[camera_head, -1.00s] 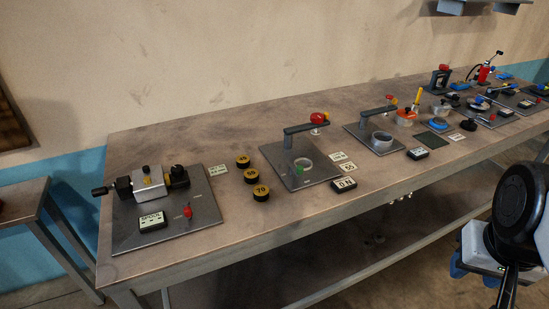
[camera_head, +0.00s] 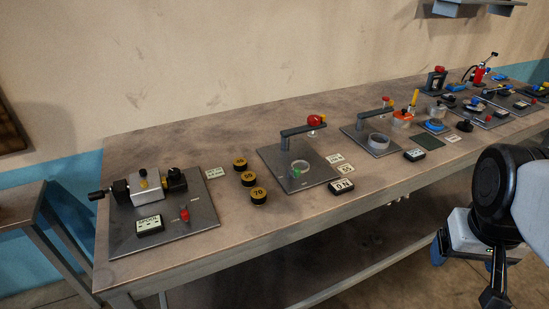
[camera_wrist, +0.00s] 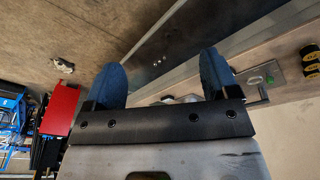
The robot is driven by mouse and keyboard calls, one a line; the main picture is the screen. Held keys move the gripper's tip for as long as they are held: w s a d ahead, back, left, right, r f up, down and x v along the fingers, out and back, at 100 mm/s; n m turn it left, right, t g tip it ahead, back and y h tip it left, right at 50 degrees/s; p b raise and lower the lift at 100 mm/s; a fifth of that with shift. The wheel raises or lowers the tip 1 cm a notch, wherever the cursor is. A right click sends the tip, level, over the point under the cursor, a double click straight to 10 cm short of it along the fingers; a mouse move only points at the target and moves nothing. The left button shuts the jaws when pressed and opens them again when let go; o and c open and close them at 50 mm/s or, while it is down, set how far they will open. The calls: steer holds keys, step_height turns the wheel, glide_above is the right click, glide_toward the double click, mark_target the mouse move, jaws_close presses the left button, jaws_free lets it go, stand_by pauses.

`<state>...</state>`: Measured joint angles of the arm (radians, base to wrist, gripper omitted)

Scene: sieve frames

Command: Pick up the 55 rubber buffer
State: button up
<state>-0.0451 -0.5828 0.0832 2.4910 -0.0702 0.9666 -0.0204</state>
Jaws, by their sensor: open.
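Three short black rubber buffers with yellow numbered tops stand in a row on the bench: a far one (camera_head: 240,163), a middle one (camera_head: 248,179) and a front one (camera_head: 258,195). The front top reads 70; the other two numbers are too small to read surely, so I cannot tell which is 55. Buffers also show at the right edge of the wrist view (camera_wrist: 311,62), partly cut off. My gripper (camera_wrist: 162,76) is open and empty, with blue fingers wide apart. In the head view it hangs at the lower right, in front of the bench and well away from the buffers.
Left of the buffers is a metal plate (camera_head: 120,235) with a clamp device (camera_head: 147,186). Right of them is a plate (camera_head: 275,160) with an upright arm and a ring. Further stations crowd the bench's far right. The bench's front edge lies between my gripper and the buffers.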

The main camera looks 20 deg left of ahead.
steer(key=w+a+n+g+h, duration=0.1)
steer(key=w+a+n+h, duration=0.3)
steer(key=w+a+n, duration=0.7)
steer(key=n+t+h, duration=0.4)
steer(key=n+h, duration=0.1)
steer(key=n, duration=0.4)
glide_above(249, 179)
steer(key=s+d, duration=0.2)
steer(key=d, duration=1)
step_height(249, 179, down, 10)
steer(key=a+f+n+t, duration=0.1)
steer(key=a+f+n, duration=0.1)
steer(key=a, duration=0.4)
steer(key=s+a+f+n+t, duration=0.1)
steer(key=a+f+n+t, duration=0.1)
steer(key=a, duration=0.4)
steer(key=a+f+n+t, duration=0.1)
steer(key=a+f, duration=0.2)
steer(key=a, duration=0.3)
steer(key=shift+s+a+f+n, duration=0.15)
steer(key=shift+s+f+n, duration=0.1)
steer(key=shift+s+n, duration=0.15)
steer(key=shift+x, duration=1.35)
